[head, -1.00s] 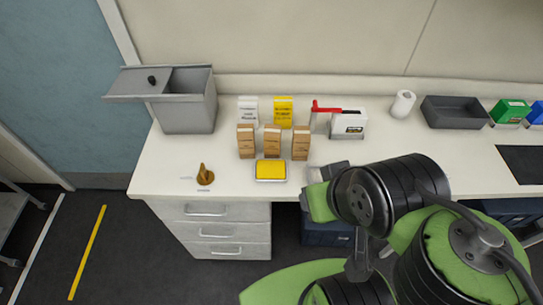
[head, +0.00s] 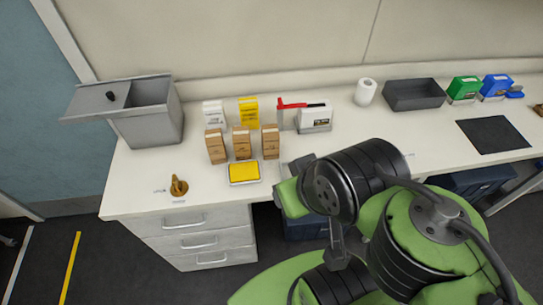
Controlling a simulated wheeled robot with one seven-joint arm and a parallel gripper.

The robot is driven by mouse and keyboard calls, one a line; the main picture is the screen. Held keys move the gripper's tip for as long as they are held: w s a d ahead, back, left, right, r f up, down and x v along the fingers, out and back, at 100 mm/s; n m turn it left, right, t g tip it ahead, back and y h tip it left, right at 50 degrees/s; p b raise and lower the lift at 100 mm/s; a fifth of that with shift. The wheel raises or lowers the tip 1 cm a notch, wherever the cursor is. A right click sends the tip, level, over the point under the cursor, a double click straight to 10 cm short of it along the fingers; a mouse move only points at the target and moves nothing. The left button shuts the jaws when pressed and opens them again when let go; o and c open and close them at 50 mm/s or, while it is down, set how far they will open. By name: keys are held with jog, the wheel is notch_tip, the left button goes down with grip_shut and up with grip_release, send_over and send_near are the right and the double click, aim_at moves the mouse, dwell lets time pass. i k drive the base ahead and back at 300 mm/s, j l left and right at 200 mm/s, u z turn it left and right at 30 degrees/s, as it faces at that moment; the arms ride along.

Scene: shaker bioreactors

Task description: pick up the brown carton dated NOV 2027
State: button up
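Three brown cartons stand upright in a row on the white bench in the head view: a left one (head: 216,146), a middle one (head: 242,143) and a right one (head: 270,141). Their print is too small to read, so I cannot tell which is dated NOV 2027. My gripper (head: 299,166) shows only as a small grey part at the end of my green and black arm, to the right of the cartons and apart from them. Its fingers cannot be made out.
Behind the cartons stand a white carton (head: 213,113) and a yellow carton (head: 249,112). A yellow-topped tray (head: 244,173) lies in front. A red-handled device (head: 314,118), a grey bin (head: 150,125) and a brass-coloured object (head: 178,185) stand around them. Free bench (head: 385,135) lies right.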

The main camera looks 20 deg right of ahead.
aim_at(241, 140)
jog(key=i+l+u, duration=0.1)
jog(key=u, duration=0.35)
jog(key=l+u, duration=0.2)
jog(key=u, duration=0.3)
jog(key=l+u, duration=0.15)
jog(key=u, duration=0.3)
jog(key=l+u, duration=0.2)
jog(key=u, duration=0.25)
jog(key=l+u, duration=0.2)
jog(key=u, duration=0.3)
jog(key=l+u, duration=0.2)
jog(key=u, duration=0.25)
